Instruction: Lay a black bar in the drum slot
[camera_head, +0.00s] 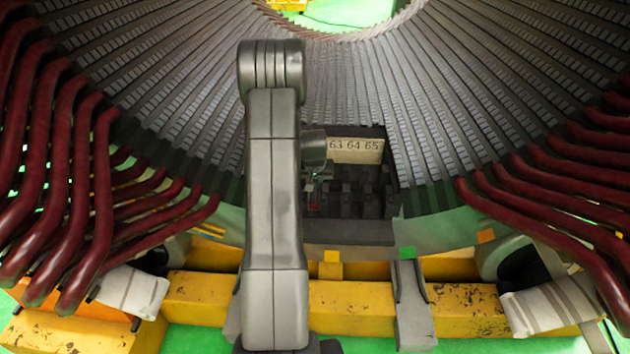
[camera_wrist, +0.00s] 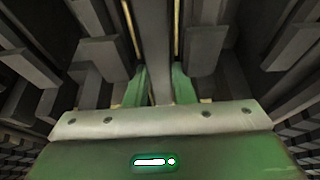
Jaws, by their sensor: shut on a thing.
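The big slotted drum (camera_head: 450,100) curves across the head view, with many grey ribbed slot rows. My gripper (camera_head: 315,190) is at the drum's lower inner face, just below a number plate, and is partly hidden by my own arm. In the wrist view, the green fingers of my gripper (camera_wrist: 161,85) are closed on a dark bar (camera_wrist: 157,40) that runs away from me between them. Dark slot walls flank the bar on both sides. I cannot tell whether the bar is inside a slot or above it.
A plate (camera_head: 355,150) reading 63 64 65 is beside the gripper. Dark blocks (camera_head: 365,195) fill the recess below it. Dark red curved coils (camera_head: 70,190) crowd both sides. Yellow beams (camera_head: 355,305) run beneath the drum.

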